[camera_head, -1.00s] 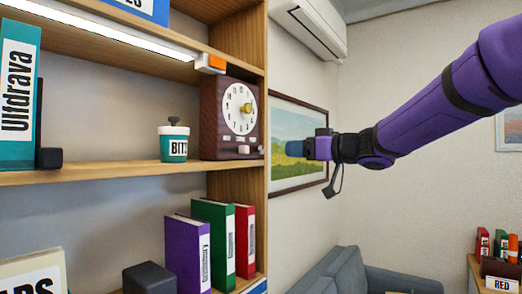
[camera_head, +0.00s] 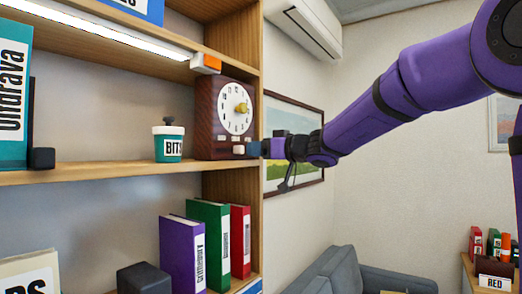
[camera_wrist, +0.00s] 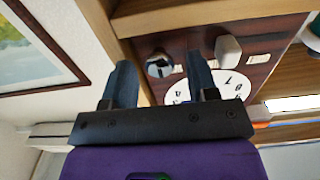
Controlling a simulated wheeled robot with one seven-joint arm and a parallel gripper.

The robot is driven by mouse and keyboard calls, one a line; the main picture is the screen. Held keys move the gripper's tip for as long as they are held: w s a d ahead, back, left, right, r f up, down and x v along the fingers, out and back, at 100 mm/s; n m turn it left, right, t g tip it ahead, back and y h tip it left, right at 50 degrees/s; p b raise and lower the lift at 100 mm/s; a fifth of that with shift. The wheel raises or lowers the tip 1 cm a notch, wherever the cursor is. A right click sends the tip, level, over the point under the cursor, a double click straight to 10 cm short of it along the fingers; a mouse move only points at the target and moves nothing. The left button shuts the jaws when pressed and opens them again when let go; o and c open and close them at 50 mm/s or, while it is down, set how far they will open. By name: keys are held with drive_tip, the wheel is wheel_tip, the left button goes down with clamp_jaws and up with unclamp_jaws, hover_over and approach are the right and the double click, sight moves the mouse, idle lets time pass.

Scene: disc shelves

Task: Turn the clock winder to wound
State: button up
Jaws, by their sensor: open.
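The clock (camera_head: 206,118) is a dark wooden box with a white dial, standing at the right end of the middle shelf. A yellow knob (camera_head: 241,107) sits on its dial. In the wrist view the clock appears upside down, with a round metallic knob (camera_wrist: 159,66) and a white block (camera_wrist: 228,50) beside its dial (camera_wrist: 226,84). I cannot tell which knob is the winder. My gripper (camera_head: 257,148) is at the clock's lower right front. In the wrist view my gripper (camera_wrist: 160,62) is open and empty, with the metallic knob seen between its fingertips; no contact is visible.
The shelf's right upright (camera_head: 248,190) stands close to my gripper. A teal pot (camera_head: 168,146) is left of the clock. A framed picture (camera_head: 308,175) is on the wall behind my wrist. Open space lies to the right.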

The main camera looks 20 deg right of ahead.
drive_tip(key=c, duration=0.9)
drive_tip(key=shift+m, duration=0.4)
drive_tip(key=m, duration=3.4)
drive_tip(key=shift+f+m, duration=0.4)
